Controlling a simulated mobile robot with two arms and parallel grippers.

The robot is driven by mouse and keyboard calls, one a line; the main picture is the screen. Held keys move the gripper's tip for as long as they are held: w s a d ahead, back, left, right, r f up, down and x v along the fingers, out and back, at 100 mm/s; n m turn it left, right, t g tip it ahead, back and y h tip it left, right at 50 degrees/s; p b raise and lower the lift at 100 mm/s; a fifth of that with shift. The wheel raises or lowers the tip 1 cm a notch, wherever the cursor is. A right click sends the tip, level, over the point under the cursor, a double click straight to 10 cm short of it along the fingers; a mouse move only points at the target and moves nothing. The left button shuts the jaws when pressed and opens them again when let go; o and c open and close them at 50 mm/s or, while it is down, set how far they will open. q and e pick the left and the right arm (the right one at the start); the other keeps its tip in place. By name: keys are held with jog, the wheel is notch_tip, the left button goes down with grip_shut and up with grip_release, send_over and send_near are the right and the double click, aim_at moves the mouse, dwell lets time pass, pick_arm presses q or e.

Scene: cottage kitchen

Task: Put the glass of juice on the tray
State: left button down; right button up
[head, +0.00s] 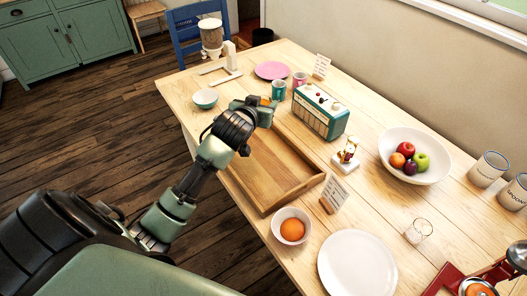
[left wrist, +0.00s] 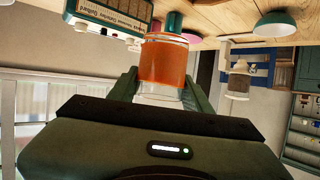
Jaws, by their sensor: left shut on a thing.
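The glass of juice, orange in colour, shows in the left wrist view (left wrist: 165,62) between the two fingers of my left gripper (left wrist: 162,88). In the head view only a small orange part of the glass (head: 265,101) shows, and my gripper (head: 259,103) hides much of it. The gripper is shut on the glass at the far end of the wooden tray (head: 270,178). I cannot tell how high the glass is above the tray or table. The visible part of the tray is empty. My right gripper is not in view.
A teal radio (head: 320,112) stands right of the tray's far end. A teal cup (head: 278,90) and small bowl (head: 205,98) are close to the gripper. A bowl with an orange (head: 291,214) and a white plate (head: 356,268) lie at the near end.

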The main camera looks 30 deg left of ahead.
pick_arm(q)
jog(key=shift+d+f, duration=0.1)
jog(key=shift+f, duration=9.35)
jog(key=shift+f+b, duration=0.15)
jog(key=shift+b, duration=0.15)
jog(key=c, duration=0.6)
grip_release()
jog(key=shift+s, duration=0.1)
jog(key=shift+c, duration=0.2)
